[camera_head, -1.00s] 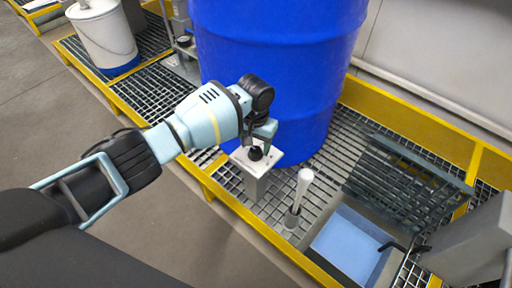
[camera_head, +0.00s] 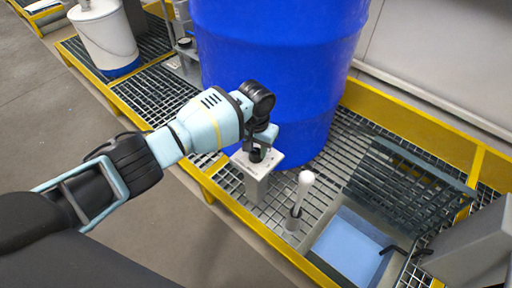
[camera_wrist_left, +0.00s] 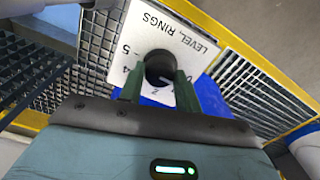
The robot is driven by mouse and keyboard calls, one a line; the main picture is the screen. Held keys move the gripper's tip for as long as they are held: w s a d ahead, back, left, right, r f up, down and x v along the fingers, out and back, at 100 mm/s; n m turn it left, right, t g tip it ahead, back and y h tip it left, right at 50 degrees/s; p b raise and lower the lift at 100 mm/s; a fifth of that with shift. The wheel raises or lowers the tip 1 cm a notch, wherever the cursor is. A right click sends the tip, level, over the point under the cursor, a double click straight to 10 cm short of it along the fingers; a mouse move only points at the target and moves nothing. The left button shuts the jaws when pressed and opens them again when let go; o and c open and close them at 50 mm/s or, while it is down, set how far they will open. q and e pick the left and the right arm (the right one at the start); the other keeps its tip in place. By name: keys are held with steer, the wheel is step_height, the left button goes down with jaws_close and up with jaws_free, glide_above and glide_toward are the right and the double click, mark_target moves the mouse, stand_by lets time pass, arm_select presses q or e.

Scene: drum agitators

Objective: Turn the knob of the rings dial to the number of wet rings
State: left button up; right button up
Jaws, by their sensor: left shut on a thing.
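The rings dial (camera_head: 278,160) is a pale square plate on a grey post in front of the blue drum. My left gripper (camera_wrist_left: 159,88) is shut on the knob, one green finger on each side. In the head view my left gripper (camera_head: 258,148) hides part of the knob. The knob's pointer is not clear to me. My right gripper is not in view.
The blue drum (camera_head: 280,60) stands close behind the dial on a grating with yellow edges (camera_head: 240,212). A white-topped rod (camera_head: 302,190) stands upright right of the dial. A blue-filled basin (camera_head: 348,245) is at front right. A white drum (camera_head: 103,38) stands far left.

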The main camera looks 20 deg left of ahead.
arm_select(q)
steer(key=m+p, duration=0.1)
steer(key=m, duration=0.2)
steer(key=shift+r+p, duration=0.1)
steer(key=shift+p, duration=0.3)
steer(key=shift+m+p, duration=0.3)
steer(key=shift+m, duration=1.6)
steer(key=o, duration=1)
steer(key=shift+c, duration=0.2)
